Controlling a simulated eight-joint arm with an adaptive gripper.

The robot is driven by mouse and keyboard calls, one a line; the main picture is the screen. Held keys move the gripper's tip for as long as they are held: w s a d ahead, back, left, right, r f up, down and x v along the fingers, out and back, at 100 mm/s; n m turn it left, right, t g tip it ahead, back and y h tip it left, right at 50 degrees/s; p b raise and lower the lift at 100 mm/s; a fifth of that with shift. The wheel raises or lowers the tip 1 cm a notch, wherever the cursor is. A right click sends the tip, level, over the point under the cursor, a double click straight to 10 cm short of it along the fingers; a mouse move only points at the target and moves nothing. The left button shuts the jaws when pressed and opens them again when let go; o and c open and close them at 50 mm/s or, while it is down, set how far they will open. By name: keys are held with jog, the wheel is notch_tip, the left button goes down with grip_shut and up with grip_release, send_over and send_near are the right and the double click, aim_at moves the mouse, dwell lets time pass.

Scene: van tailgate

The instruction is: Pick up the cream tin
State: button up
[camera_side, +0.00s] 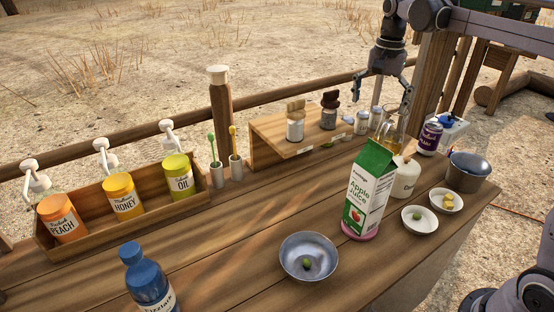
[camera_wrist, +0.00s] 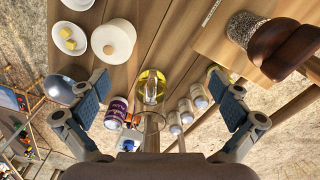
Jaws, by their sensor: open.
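A cream-white round tin (camera_side: 406,178) with dark, partly hidden lettering stands on the wooden counter, behind and right of the apple juice carton (camera_side: 370,188). I cannot read its full label. In the wrist view a cream-white round lidded container (camera_wrist: 113,41) stands at upper left, apparently the same one. My gripper (camera_side: 382,100) is open and empty, above the counter's far edge, higher and farther back than the tin. In the wrist view its fingers (camera_wrist: 162,105) are spread wide, with a glass bottle of yellow liquid (camera_wrist: 151,85) between them in the picture.
Small pale jars (camera_side: 361,123) stand beside the glass bottle, near a wooden riser (camera_side: 268,150) with shakers. A purple can (camera_side: 430,138), a metal pot (camera_side: 468,172) and small white dishes (camera_side: 419,219) lie right of the tin. The front counter has a steel bowl (camera_side: 309,257).

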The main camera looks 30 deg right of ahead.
jog(key=s+f+n, duration=0.1)
jog(key=f+n, duration=0.1)
jog(key=n, duration=0.4)
jog(key=n+t+h, duration=0.1)
jog(key=n+h, duration=0.2)
jog(key=n, duration=2.1)
send_near(405, 164)
jog(key=shift+w+a+f, duration=0.3)
jog(key=shift+w+f, duration=0.4)
jog(key=shift+w, duration=0.1)
jog(key=n, duration=0.1)
jog(key=s+n, duration=0.1)
jog(key=n, duration=0.1)
jog(key=f+n+h, duration=0.1)
jog(key=n, duration=0.1)
jog(key=shift+s+d+f+t, duration=0.1)
jog(key=shift+s+d+t, duration=0.1)
jog(key=shift+s+t, duration=0.15)
jog(key=shift+d+f+n, duration=0.15)
jog(key=shift+f+n, duration=0.15)
jog(key=shift+f, duration=0.1)
jog(key=x, duration=0.4)
jog(key=shift+x, duration=3)
jog(key=shift+s, duration=0.1)
